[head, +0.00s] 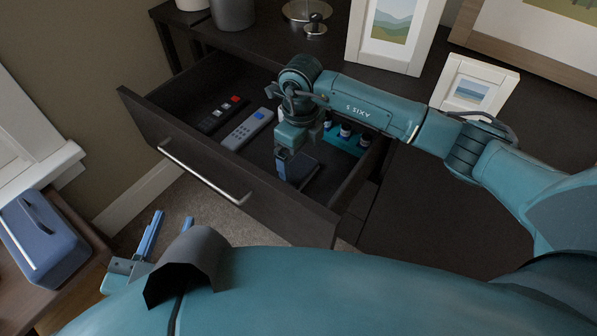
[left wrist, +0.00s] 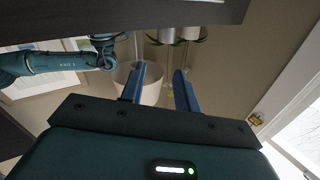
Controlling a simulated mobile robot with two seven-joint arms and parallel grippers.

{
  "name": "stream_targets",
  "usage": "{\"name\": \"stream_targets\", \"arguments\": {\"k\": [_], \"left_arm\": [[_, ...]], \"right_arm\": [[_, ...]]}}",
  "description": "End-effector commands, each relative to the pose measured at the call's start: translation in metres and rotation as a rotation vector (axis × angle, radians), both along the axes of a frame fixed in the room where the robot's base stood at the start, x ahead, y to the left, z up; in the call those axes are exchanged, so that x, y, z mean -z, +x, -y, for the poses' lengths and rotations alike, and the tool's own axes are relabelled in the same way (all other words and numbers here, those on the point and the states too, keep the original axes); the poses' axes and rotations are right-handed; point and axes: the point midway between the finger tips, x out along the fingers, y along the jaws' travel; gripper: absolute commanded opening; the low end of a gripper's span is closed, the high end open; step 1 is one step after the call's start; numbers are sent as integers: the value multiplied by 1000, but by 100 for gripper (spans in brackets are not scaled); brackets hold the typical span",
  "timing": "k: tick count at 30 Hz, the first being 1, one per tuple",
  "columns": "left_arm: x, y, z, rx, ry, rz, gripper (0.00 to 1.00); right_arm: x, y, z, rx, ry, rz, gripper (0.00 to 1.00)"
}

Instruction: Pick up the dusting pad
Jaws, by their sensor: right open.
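The drawer (head: 190,158) is pulled open. A dark, flat, greyish object (head: 306,172) lies in its right part, partly hidden by my right gripper; it may be the dusting pad, but I cannot make it out clearly. My right gripper (head: 291,172) points down into the drawer at this object. Its jaws are open, and I cannot tell whether they touch the object. My left gripper (head: 168,226) is outside the drawer, low in front of it, with its fingers apart and empty. The left wrist view shows the left fingers (left wrist: 160,88) apart with nothing between them.
The drawer also holds a black remote (head: 221,115), a grey remote (head: 248,129) and a teal tray with small bottles (head: 345,138). Picture frames (head: 393,35) and a grey pot (head: 232,12) stand on the cabinet top. A blue box with a handle (head: 42,240) is at left.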

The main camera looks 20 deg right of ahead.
Motion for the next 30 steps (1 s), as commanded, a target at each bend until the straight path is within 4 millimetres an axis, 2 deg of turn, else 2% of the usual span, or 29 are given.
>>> {"name": "stream_targets", "arguments": {"k": [1,6,10,17,30], "left_arm": [[4,0,2,8,0,21,32],[2,-2,6,29,-6,86,32],[0,-3,7,36,-10,108,32],[0,-3,7,36,-10,109,32],[0,-3,7,36,-10,109,32]], "right_arm": [[13,-2,-2,-1,1,-4,100],[37,-1,-5,0,1,-3,100],[44,-1,-4,0,2,-1,100],[43,-1,-4,0,1,-1,99],[43,-1,-4,-1,2,-1,63]]}}
